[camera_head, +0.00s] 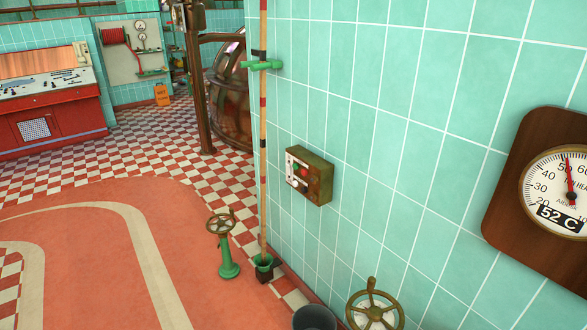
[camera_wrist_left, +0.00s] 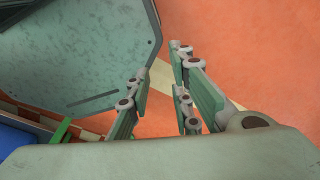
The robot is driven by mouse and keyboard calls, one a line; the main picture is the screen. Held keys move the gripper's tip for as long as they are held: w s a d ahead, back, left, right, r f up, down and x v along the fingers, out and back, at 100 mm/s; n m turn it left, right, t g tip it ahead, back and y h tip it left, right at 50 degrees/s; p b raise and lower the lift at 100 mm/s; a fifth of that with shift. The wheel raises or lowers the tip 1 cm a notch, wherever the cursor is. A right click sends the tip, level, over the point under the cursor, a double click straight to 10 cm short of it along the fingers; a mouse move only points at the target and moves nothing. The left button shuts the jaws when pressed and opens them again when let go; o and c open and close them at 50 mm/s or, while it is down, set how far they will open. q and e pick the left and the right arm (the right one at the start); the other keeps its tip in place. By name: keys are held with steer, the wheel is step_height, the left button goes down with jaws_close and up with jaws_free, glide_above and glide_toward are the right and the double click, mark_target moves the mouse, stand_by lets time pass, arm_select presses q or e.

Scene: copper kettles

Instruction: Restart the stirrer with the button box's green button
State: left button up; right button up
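The button box (camera_head: 318,178) is a small, worn olive-brown box on the teal tiled wall in the head view. Its lighter front plate is seen at a slant, with a red spot on it. My left gripper (camera_wrist_left: 160,88) shows only in the left wrist view. Its jointed fingers with green pads stand apart with nothing between them, above the orange floor. Neither gripper shows in the head view, so no gripper is seen near the box. The stirrer cannot be made out.
A striped pole (camera_head: 263,140) stands at the wall's edge, left of the box. A green valve stand (camera_head: 227,258), a handwheel (camera_head: 374,315) and a dark bucket (camera_head: 315,318) are low down. A round gauge (camera_head: 560,190) reads 52 C. The orange floor at left is clear.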

arm_select(q)
jaws_close()
stand_by(1.1)
